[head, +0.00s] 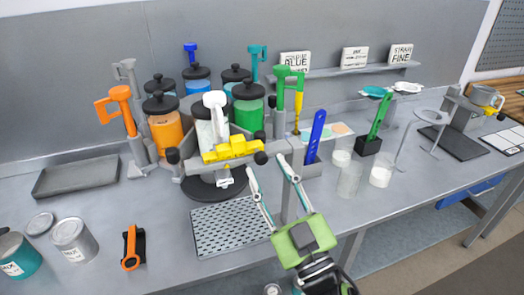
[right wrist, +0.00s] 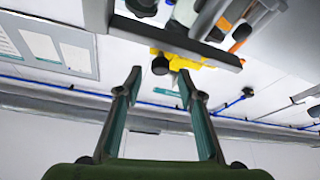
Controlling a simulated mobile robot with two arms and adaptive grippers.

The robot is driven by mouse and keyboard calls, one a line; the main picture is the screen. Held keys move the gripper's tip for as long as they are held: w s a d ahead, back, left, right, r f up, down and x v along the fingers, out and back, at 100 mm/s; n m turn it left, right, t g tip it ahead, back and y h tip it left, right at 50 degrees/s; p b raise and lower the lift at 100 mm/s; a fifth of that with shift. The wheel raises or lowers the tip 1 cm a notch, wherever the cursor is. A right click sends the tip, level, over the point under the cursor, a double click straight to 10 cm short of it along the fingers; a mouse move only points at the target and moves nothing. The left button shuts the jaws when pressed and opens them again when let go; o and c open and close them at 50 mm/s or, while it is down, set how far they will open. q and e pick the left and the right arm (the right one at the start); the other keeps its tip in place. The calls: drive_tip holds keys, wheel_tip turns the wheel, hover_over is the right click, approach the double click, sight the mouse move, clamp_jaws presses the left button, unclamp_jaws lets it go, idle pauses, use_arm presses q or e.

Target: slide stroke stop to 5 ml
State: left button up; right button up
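A yellow stop block (head: 230,150), which I take to be the stroke stop, sits on a grey horizontal bar of the dispenser at the middle of the head view. A black knob (head: 260,158) shows at its right. My right gripper (head: 266,164) is open and empty, its fingers pointing up toward the bar, just to the right of the knob. In the right wrist view the yellow block (right wrist: 179,58) and a black knob (right wrist: 160,66) show beyond the spread fingertips (right wrist: 159,76). No scale mark is readable. My left gripper is not in view.
Paint canisters, including an orange one (head: 166,132) and a green one (head: 249,112), stand in the dispenser. A perforated drip tray (head: 228,228) lies below. A blue spatula (head: 316,136) and clear cups (head: 349,180) stand to the right. A grey tray (head: 76,177) lies at left.

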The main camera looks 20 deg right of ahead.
sight(263, 160)
drive_tip(key=shift+p+x, duration=0.6)
drive_tip(key=shift+x, duration=1.35)
clamp_jaws()
drive_tip(key=shift+s+a+f+b, duration=0.15)
drive_tip(key=shift+a+b, duration=0.15)
drive_tip(key=shift+a, duration=1.4)
drive_tip(key=shift+d, duration=0.1)
drive_tip(key=shift+c, duration=1.3)
unclamp_jaws()
drive_tip(key=shift+o, duration=1.3)
drive_tip(key=shift+a, duration=0.25)
drive_tip(key=shift+d, duration=0.15)
